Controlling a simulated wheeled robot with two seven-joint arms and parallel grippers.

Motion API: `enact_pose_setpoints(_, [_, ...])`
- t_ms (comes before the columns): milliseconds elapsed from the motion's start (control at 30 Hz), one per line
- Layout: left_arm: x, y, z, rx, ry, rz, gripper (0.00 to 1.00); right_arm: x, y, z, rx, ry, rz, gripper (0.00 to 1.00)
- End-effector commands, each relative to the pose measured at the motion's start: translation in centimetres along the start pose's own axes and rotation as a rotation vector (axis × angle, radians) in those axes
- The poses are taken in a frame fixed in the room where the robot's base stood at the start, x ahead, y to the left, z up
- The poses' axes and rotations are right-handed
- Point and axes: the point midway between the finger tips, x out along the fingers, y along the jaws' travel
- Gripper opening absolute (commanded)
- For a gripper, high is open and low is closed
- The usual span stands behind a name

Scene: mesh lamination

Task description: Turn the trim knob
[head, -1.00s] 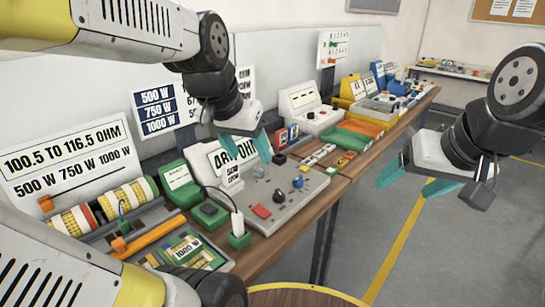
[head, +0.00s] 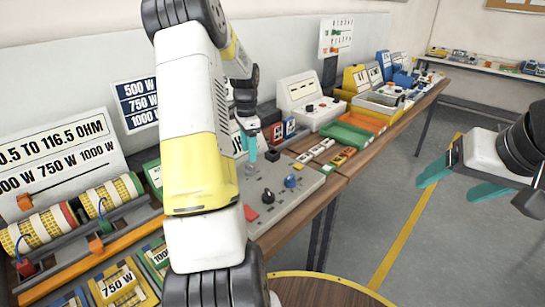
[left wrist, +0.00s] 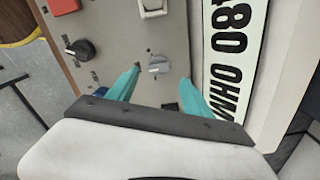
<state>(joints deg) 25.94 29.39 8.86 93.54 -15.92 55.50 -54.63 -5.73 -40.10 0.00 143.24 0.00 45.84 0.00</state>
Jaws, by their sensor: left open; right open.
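The grey control panel (head: 300,193) carries a black knob (head: 267,196), a blue knob (head: 290,181) and a red button (head: 250,213). In the left wrist view a small light-grey knob (left wrist: 158,64), which looks like the trim knob, sits on the panel face. My left gripper (left wrist: 161,76) is open, its teal fingertips on either side of and just short of this knob; contact cannot be told. In the head view my left gripper (head: 251,148) is over the panel's back part, and my arm hides the panel's left side. My right gripper (head: 452,181) is open and empty, over the floor.
A "480 OHM" sign (left wrist: 230,55) stands close beside the left gripper. A white switch (left wrist: 153,6) is near the small knob. Yellow-banded rollers (head: 70,217) are at the left, and green and orange trays (head: 350,136) lie beyond the panel. Floor at right is clear.

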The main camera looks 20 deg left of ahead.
Motion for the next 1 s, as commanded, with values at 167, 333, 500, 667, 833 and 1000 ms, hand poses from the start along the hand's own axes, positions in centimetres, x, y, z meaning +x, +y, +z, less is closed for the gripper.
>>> enact_pose_setpoints(167, [2.8, 0.2, 0.0, -0.001, -0.002, 0.005, 0.59, 0.0, 0.0, 0.0, 0.000, 0.000, 0.000, 0.74])
enact_pose_setpoints(333, [5.3, 0.1, 0.0, -0.002, -0.001, 0.003, 0.59, 0.0, 0.0, 0.0, 0.000, 0.000, 0.000, 0.74])
enact_pose_setpoints(500, [6.8, 0.1, 0.0, -0.002, -0.001, 0.002, 0.59, 0.0, 0.0, 0.0, 0.000, 0.000, 0.000, 0.74])
enact_pose_setpoints(667, [7.0, 0.1, 0.0, -0.003, 0.001, 0.000, 0.59, 0.0, 0.0, 0.0, 0.000, 0.000, 0.000, 0.74])
enact_pose_setpoints(833, [7.0, 0.1, 0.0, -0.003, 0.000, 0.000, 0.53, 0.0, 0.0, 0.0, 0.000, 0.000, 0.000, 0.74])
enact_pose_setpoints(1000, [7.0, 0.1, 0.0, -0.003, 0.001, 0.000, 0.20, 0.0, 0.0, 0.0, 0.000, 0.000, 0.000, 0.74])
